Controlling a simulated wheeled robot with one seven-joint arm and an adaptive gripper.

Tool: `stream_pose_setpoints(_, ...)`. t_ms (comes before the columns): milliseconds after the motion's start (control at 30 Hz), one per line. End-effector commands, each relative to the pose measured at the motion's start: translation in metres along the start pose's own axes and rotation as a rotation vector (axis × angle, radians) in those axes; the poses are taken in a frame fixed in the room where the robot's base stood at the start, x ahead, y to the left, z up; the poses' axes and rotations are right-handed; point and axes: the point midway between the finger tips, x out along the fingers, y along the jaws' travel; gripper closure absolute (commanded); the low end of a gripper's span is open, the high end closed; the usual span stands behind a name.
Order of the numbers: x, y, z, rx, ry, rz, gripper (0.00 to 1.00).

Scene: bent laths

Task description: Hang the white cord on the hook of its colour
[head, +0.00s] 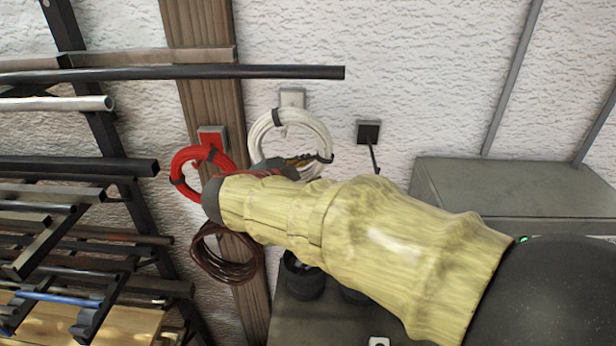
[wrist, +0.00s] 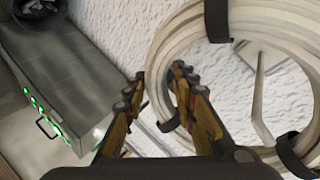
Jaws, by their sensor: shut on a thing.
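The white cord (head: 317,126) is a coil with dark ties, in front of the wall just below a white hook plate (head: 292,97). It fills the right of the wrist view (wrist: 222,72). My gripper (head: 305,160) is shut on the coil; in the wrist view its fingers (wrist: 160,82) are at the coil's edge. A pale, angular piece shows through the ring there. I cannot tell whether the coil rests on the white hook or is only in front of it. My arm hides part of the coil's lower side.
A red coil (head: 184,165) hangs at a red plate (head: 212,136) to the left. A brown coil (head: 226,268) is lower down. A dark hook plate (head: 368,132) is right of the white cord. A rack with bars (head: 250,72) reaches in from the left. A grey cabinet (head: 510,185) stands right.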

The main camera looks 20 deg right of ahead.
Motion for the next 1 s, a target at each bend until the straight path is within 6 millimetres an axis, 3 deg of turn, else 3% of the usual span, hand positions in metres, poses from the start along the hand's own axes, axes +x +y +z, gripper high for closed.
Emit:
stream_pose_setpoints(400,0.018,-0.012,0.003,0.004,0.001,-0.003,1.0)
stream_pose_setpoints(1000,0.036,-0.004,0.018,0.003,0.0,-0.002,1.0)
